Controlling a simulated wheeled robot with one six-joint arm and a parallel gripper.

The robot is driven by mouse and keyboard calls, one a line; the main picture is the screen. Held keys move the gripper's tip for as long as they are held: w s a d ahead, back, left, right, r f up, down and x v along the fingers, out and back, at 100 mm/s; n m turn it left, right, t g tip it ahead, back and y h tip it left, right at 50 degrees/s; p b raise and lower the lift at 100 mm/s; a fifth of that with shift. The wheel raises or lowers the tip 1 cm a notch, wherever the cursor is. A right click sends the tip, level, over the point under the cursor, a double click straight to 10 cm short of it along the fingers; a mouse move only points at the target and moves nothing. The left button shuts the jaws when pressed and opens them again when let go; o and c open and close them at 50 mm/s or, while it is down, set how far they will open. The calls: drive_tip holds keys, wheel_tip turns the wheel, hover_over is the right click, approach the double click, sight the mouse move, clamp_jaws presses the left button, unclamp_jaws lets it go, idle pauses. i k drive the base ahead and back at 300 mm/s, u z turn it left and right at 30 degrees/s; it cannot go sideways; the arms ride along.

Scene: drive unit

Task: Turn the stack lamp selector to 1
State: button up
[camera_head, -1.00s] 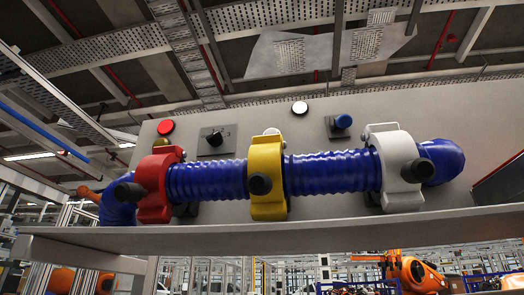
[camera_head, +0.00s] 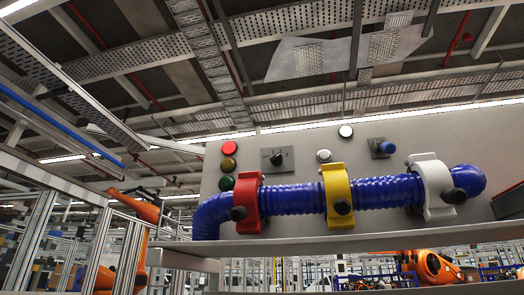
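A black rotary knob on a square grey plate (camera_head: 277,159) sits on the upper left of the grey panel (camera_head: 300,145). Small marks show around the knob, but they are too small to read and I cannot tell where it points. To its left is a vertical column of lamps: red (camera_head: 238,135) on top, amber-brown (camera_head: 228,164) in the middle, green (camera_head: 227,183) below. A second control, a blue knob on a grey plate (camera_head: 381,147), is farther right. My gripper is not in view.
A blue ribbed hose (camera_head: 292,200) runs across the panel's front below the knobs. Red (camera_head: 247,203), yellow (camera_head: 337,195) and white (camera_head: 433,187) clamps with black knobs hold it. A grey ledge (camera_head: 330,245) juts out below. Orange machinery (camera_head: 143,235) stands at left behind framing.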

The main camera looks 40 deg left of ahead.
sight(277, 159)
drive_tip(key=u, duration=1.4)
